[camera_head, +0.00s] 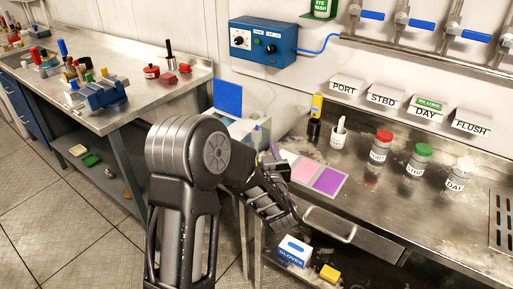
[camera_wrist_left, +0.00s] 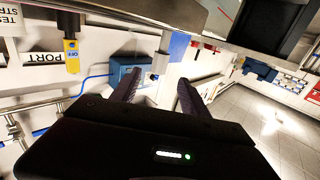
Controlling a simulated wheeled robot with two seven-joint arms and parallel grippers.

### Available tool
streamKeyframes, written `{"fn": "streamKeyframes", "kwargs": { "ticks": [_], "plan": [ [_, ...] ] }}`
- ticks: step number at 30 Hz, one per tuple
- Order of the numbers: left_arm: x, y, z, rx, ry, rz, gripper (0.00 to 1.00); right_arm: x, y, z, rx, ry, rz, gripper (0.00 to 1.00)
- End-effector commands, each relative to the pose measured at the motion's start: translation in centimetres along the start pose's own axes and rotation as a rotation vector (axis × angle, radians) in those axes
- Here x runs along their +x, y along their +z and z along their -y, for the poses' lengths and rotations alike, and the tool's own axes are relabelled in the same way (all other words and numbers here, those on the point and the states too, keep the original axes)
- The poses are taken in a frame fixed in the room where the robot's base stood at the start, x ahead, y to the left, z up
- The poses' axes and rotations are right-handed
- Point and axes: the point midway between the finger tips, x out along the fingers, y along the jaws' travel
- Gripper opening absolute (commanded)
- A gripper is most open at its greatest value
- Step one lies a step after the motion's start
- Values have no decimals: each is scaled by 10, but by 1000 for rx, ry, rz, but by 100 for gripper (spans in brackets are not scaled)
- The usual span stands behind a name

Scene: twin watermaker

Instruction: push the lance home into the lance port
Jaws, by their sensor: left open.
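I cannot surely pick out the lance or its port in either view. A pale upright cylinder (camera_wrist_left: 161,62) shows beyond my fingertips in the left wrist view; I cannot tell whether it is part of the lance. My left gripper (camera_wrist_left: 160,84) is open, with its two dark fingers apart and nothing seen between them. In the head view my left gripper (camera_head: 275,203) is in front of the bench's near edge, left of the drawer handle. My left arm hides part of the white unit with the raised blue lid (camera_head: 228,97). My right gripper is not in view.
A drawer handle (camera_head: 329,224) juts out. A glove box (camera_head: 294,251) sits below. A blue control box (camera_head: 263,41) hangs on the wall.

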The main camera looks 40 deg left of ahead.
Motion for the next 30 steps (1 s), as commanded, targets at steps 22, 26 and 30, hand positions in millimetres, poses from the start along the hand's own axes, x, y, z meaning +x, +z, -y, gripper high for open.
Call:
{"fn": "streamKeyframes", "kwargs": {
  "ticks": [22,26,30],
  "plan": [
    [49,-3,-1,1,-2,-1,53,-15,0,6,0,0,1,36],
    [66,-1,-1,1,-1,-2,53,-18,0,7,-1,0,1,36],
    [71,0,-2,1,1,-1,53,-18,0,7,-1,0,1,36]
  ]
}}
